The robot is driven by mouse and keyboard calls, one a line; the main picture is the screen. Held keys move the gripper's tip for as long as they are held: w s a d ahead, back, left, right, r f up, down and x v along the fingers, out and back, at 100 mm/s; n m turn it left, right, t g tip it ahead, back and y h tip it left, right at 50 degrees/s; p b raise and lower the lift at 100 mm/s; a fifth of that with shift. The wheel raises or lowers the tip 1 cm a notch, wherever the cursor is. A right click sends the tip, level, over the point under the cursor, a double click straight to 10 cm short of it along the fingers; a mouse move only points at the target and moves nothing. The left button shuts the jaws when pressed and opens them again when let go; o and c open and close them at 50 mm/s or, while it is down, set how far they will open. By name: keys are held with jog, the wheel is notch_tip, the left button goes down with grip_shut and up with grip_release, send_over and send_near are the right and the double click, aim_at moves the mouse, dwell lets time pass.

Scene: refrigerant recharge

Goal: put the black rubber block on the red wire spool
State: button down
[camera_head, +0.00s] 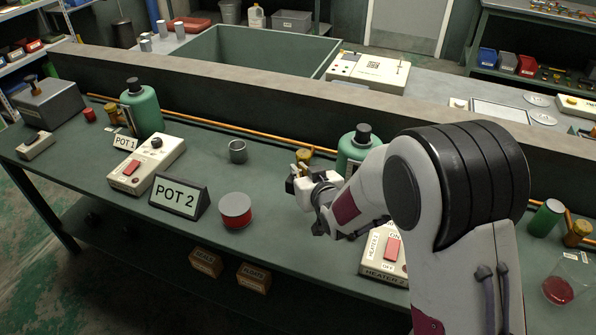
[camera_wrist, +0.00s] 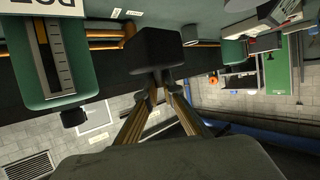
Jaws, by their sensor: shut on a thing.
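The red wire spool (camera_head: 236,212) stands on the green bench in the head view, right of the POT 2 sign. It is a short red cylinder with a grey top, and nothing rests on it. My gripper (camera_wrist: 160,76) is shut on the black rubber block (camera_wrist: 156,46) in the wrist view, holding it between the fingertips. In the head view my gripper (camera_head: 316,192) is over the bench, to the right of the spool and apart from it. The block cannot be clearly made out in the head view. I cannot identify the spool in the wrist view.
The POT 2 sign (camera_head: 179,195) stands left of the spool, and a grey metal cup (camera_head: 238,151) behind it. A green bottle (camera_head: 358,146) and a heater box (camera_head: 383,250) are close to my arm. Bare bench lies between spool and gripper.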

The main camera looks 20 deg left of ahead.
jog(key=shift+a, duration=0.1)
jog(key=shift+s+a+r, duration=0.1)
jog(key=shift+s+a, duration=0.1)
jog(key=s+a+r, duration=0.3)
jog(key=a, duration=0.3)
jog(key=s+a+r+n, duration=0.1)
jog(key=s+a+r, duration=0.2)
jog(key=a, duration=0.3)
jog(key=shift+s+a+g+y, duration=0.2)
jog(key=shift+s+g+y, duration=0.2)
jog(key=shift+s, duration=0.4)
send_over(244, 207)
notch_tip(244, 207, down, 6)
jog(key=shift+f, duration=0.1)
jog(key=shift+f, duration=1.8)
